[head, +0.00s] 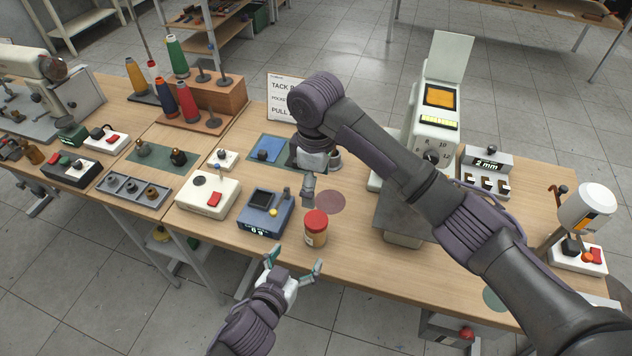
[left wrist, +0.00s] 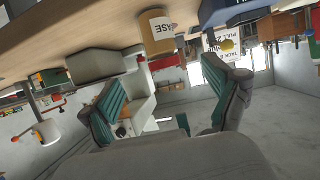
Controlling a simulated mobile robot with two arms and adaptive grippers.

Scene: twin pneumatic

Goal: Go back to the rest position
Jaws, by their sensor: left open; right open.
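My left gripper (head: 295,258) is open and empty in the head view, in front of the table's front edge, just below a jar with a red lid (head: 316,229). In the left wrist view its teal-padded fingers (left wrist: 172,100) are spread wide with nothing between them. The jar (left wrist: 158,32) shows upside down there, apart from the fingers. My right gripper (head: 320,178) hangs over the table, beyond the jar and beside a brown round mat (head: 329,202). It is open; part of it is hidden by its own wrist, and I see nothing held.
A blue device (head: 265,212) and a white box with a red button (head: 208,198) stand left of the jar. A white press machine (head: 436,120) stands behind my right arm. A paper sign (head: 283,90) stands at the back. Floor in front of the table is clear.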

